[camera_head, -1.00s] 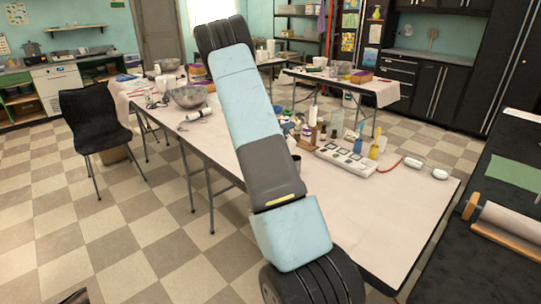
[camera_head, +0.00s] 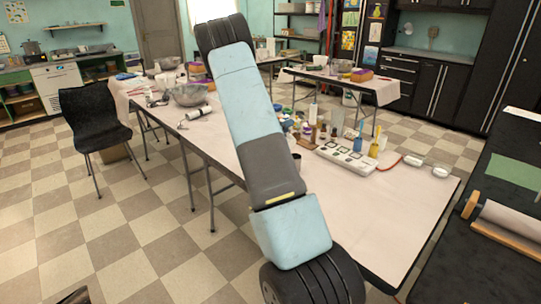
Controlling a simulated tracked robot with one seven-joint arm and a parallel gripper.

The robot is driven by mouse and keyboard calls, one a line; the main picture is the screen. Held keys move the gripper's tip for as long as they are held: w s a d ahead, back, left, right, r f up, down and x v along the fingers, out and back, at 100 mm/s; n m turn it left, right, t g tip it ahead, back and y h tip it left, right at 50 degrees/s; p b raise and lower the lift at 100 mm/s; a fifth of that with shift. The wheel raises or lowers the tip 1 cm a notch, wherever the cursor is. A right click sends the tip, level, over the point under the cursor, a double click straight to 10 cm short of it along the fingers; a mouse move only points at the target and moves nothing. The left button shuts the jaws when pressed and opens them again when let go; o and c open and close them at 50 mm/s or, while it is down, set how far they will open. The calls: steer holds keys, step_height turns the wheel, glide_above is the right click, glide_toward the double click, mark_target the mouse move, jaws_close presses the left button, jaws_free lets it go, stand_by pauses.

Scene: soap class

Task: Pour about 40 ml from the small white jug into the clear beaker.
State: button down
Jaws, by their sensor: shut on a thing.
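My arm crosses the middle of the head view, and its links cover part of the long table (camera_head: 385,205). My gripper is not in view, so what it holds does not show. I cannot make out the small white jug or the clear beaker for certain. Several small bottles and containers are crowded on the table just right of my arm, too small to tell apart fully. A dark cup (camera_head: 296,160) stands partly behind my arm. A white bottle (camera_head: 312,113) stands at the back of this group.
A white panel with dark squares (camera_head: 345,158) lies on the table beside a yellow bottle (camera_head: 373,150). A metal bowl (camera_head: 188,95) stands at the far left end. The near right tabletop is bare. A black chair (camera_head: 95,125) stands left; a dark counter (camera_head: 490,255) lies right.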

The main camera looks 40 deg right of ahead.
steer(key=shift+w, duration=0.15)
steer(key=shift+s+d+f+m, duration=0.1)
steer(key=shift+s+d+m, duration=0.05)
steer(key=shift+s+m, duration=0.65)
steer(key=shift+s+d+f+m, duration=0.1)
steer(key=shift+s+m, duration=0.55)
steer(key=shift+m, duration=0.15)
steer(key=shift+s+d+f+m+b, duration=0.1)
steer(key=shift+s+f+m+b, duration=0.25)
steer(key=shift+f+m, duration=0.3)
steer(key=shift+s+d+f+m+b, duration=0.15)
steer(key=shift+s+f+m, duration=0.35)
steer(key=shift+m, duration=0.25)
steer(key=shift+f, duration=0.1)
steer(key=s+d+f+m+b, duration=0.1)
steer(key=s+f+m+b, duration=0.2)
steer(key=m, duration=0.5)
steer(key=shift+s+f+g+b, duration=0.3)
steer(key=shift+s+g+b, duration=0.15)
steer(key=shift+s, duration=0.95)
